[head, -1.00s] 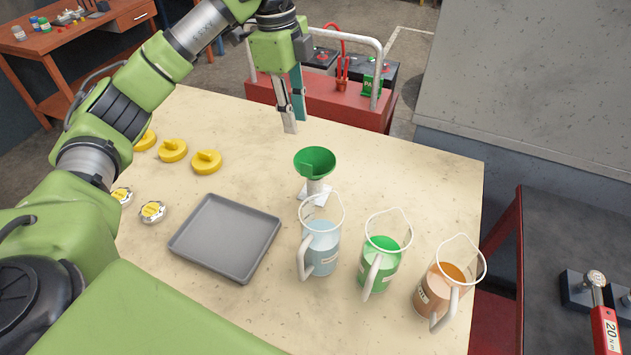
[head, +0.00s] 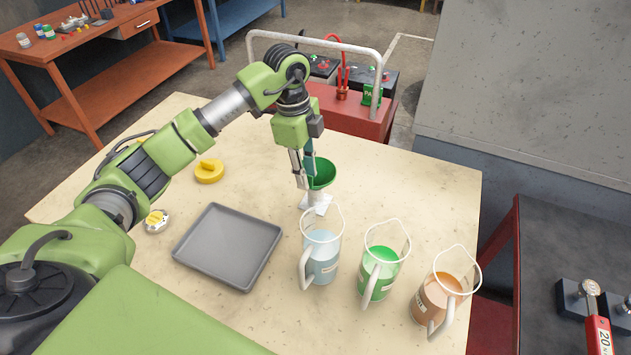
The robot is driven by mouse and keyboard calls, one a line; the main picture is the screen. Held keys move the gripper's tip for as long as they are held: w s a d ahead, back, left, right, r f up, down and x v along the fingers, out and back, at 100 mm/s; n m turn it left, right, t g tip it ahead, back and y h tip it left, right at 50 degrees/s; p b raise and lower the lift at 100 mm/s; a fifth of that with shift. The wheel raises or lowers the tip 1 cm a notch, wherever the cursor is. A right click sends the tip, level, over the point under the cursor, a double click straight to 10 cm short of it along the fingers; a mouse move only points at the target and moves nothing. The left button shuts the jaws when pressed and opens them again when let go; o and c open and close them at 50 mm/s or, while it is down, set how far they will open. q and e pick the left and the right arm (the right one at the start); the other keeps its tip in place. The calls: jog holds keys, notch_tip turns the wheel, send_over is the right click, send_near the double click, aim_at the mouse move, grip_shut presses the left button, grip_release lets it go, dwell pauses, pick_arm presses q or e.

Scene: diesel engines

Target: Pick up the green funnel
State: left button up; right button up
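The green funnel (head: 322,175) stands upright, wide mouth up, in a small pale stand (head: 315,204) on the table, behind the blue jug. My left gripper (head: 304,184) points down at the funnel's left rim, with its fingers apart. The fingers cover part of the funnel's left side. I cannot tell whether they touch it. My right gripper is not in view.
A grey tray (head: 228,247) lies to the left. A yellow cap (head: 209,172) lies behind it. The table (head: 420,190) is clear at the right rear.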

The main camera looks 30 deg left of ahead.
pick_arm(q)
jog(key=shift+f, duration=0.45)
jog(key=shift+c, duration=0.4)
grip_shut()
jog(key=shift+r, duration=0.15)
